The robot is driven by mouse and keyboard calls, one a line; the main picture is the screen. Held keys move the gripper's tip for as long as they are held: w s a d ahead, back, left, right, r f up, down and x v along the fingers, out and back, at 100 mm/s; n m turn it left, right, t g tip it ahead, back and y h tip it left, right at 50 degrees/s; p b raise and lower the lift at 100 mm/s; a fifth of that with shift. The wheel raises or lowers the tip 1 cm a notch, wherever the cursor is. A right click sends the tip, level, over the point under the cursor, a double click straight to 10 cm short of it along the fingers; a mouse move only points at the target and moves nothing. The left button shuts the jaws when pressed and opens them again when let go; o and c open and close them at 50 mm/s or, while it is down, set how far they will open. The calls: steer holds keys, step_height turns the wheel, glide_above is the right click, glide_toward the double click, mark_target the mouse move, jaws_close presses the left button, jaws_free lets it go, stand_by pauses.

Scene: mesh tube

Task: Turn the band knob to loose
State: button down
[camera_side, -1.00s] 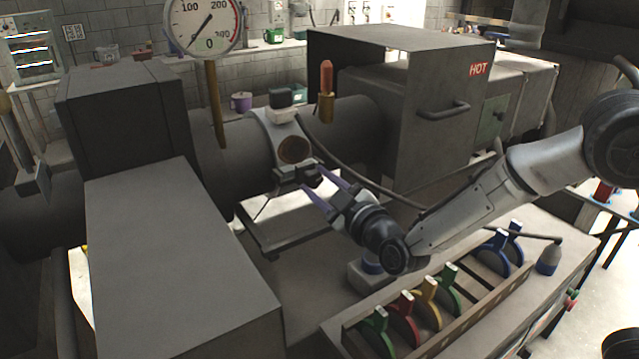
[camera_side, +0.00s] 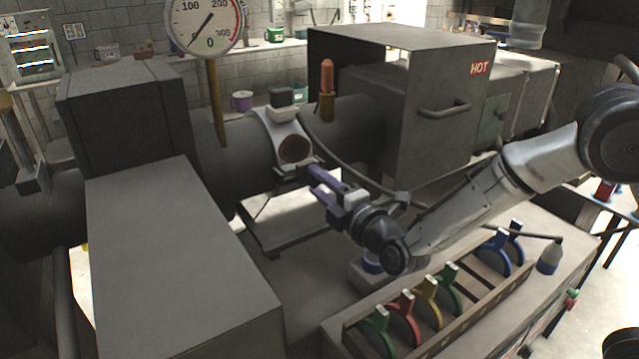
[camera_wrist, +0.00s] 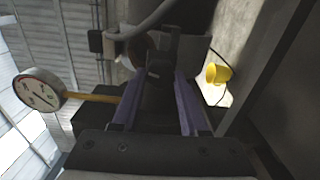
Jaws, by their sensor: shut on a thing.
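A light band (camera_side: 268,132) wraps the dark tube and carries a round brown disc (camera_side: 294,149) on its front. My gripper (camera_side: 312,180) has purple fingers and reaches the lower front of the band from the right. In the wrist view the two purple fingers of my gripper (camera_wrist: 158,88) lie on either side of a dark knob (camera_wrist: 160,66) and are shut on it. In the side view the knob is mostly hidden by the fingers. Any loose or tight marking on it cannot be read.
A dial gauge (camera_side: 204,25) stands on a post behind the tube. A box marked HOT (camera_side: 440,110) stands at the right. A hose (camera_side: 350,176) runs close behind my gripper. A rack of colored clamps (camera_side: 425,300) lies in front, below my arm.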

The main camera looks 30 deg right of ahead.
steer(key=n, duration=0.6)
steer(key=shift+f+n, duration=0.15)
steer(key=shift+n, duration=0.15)
steer(key=n, duration=0.5)
steer(key=shift+n, duration=0.3)
steer(key=shift+c, duration=2.2)
jaws_free()
steer(key=s, duration=1.4)
steer(key=shift+w, duration=0.1)
